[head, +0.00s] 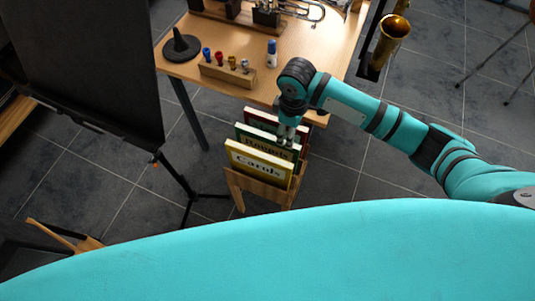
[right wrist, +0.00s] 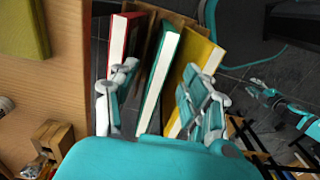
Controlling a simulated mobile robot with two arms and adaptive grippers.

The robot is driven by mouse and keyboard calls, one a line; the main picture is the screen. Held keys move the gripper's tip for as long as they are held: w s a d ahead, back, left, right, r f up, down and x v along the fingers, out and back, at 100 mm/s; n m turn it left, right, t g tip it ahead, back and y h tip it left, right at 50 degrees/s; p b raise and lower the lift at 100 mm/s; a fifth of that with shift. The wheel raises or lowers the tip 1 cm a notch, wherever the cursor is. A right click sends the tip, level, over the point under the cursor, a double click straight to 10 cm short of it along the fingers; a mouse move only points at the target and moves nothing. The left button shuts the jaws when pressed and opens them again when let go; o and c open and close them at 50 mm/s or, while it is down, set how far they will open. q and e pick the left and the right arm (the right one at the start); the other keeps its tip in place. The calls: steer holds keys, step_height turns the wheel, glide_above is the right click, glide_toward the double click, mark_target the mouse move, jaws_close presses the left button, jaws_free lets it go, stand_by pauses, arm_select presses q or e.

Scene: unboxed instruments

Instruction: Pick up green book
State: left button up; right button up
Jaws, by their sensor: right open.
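The green book (right wrist: 158,78) stands upright between a red book (right wrist: 119,52) and a yellow book (right wrist: 197,66) in the right wrist view. In the head view the green book (head: 249,138) is behind the yellow "Carols" book (head: 258,163), partly hidden. All stand in a wooden rack (head: 262,190). My right gripper (right wrist: 160,98) is open, with its fingers apart on either side of the green book's top edge. In the head view the right gripper (head: 287,133) points down at the books. My left gripper (right wrist: 262,92) appears small in the right wrist view; its jaws are unclear.
A wooden table (head: 200,75) is right behind the rack, with a black cone (head: 181,46), a mouthpiece block (head: 228,75) and a small bottle (head: 272,54). A black stand (head: 95,70) is at left. A brass horn (head: 391,37) stands at right.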

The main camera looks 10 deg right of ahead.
step_height(320, 180, down, 8)
steer(key=shift+s+a+f+p, duration=0.15)
steer(key=shift+a+p, duration=0.1)
steer(key=shift+p, duration=0.1)
jaws_close()
stand_by(0.4)
